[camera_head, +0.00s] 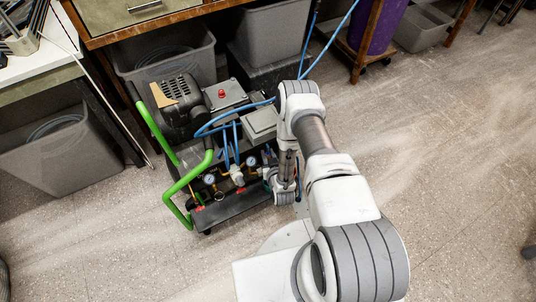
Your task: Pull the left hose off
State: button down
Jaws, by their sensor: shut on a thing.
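The black compressor (222,135) with green tube handles stands on the floor at left centre. Blue hoses run over its top, and two blue hose lengths (226,150) drop side by side to a pale fitting (237,176) above the gauge panel. My gripper (266,172) is low at the compressor's right front, just right of that fitting. It is small and mostly hidden by my wrist. It is shut on what seems to be a blue hose, of which a short bit shows beside it. I cannot tell which hose this is or whether its end is still seated.
Grey bins (170,55) and a wooden bench (145,20) stand close behind the compressor. Another grey bin (55,150) is at left. Blue hoses (330,40) rise to the top edge.

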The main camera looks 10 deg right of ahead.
notch_tip(320, 180, up, 2)
jog(key=shift+w+r+p, duration=0.1)
jog(key=shift+r+p, duration=0.15)
jog(key=shift+p, duration=0.45)
jog(key=c, duration=0.7)
grip_release()
